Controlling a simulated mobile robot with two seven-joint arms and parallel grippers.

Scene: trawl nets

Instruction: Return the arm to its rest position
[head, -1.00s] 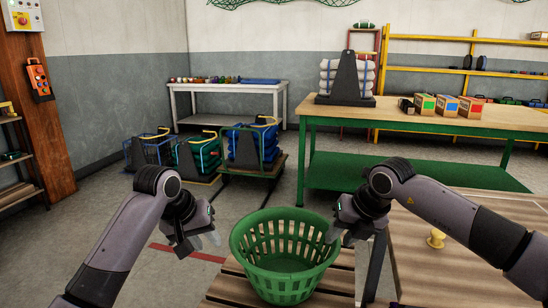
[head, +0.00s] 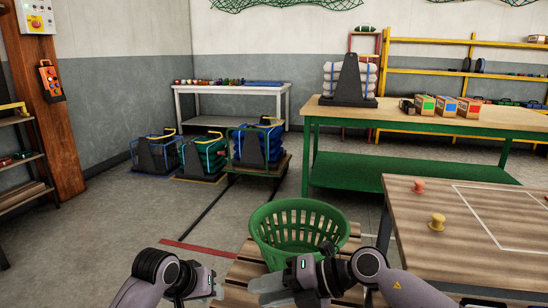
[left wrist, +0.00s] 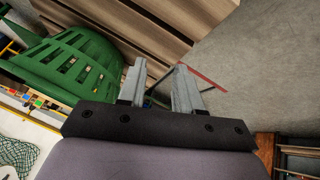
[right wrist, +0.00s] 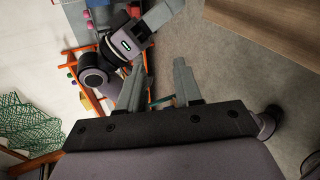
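My right gripper (head: 262,287) is low in the head view, in front of the green basket and empty. My left gripper (head: 215,287) is just left of it, also low and empty, its fingers pointing toward the right one. In the left wrist view, my left gripper's fingers (left wrist: 160,66) stand apart with nothing between them. In the right wrist view, my right gripper's fingers (right wrist: 159,64) are also apart and empty. Part of my left arm shows beyond them there.
The green basket (head: 299,214) stands on a slatted wooden stand (head: 240,273), close behind my right arm. A wooden table (head: 410,262) at right carries a yellow peg (head: 437,222) and a red peg (head: 419,186). A green-framed workbench (head: 420,118) stands behind. Floor at left is open.

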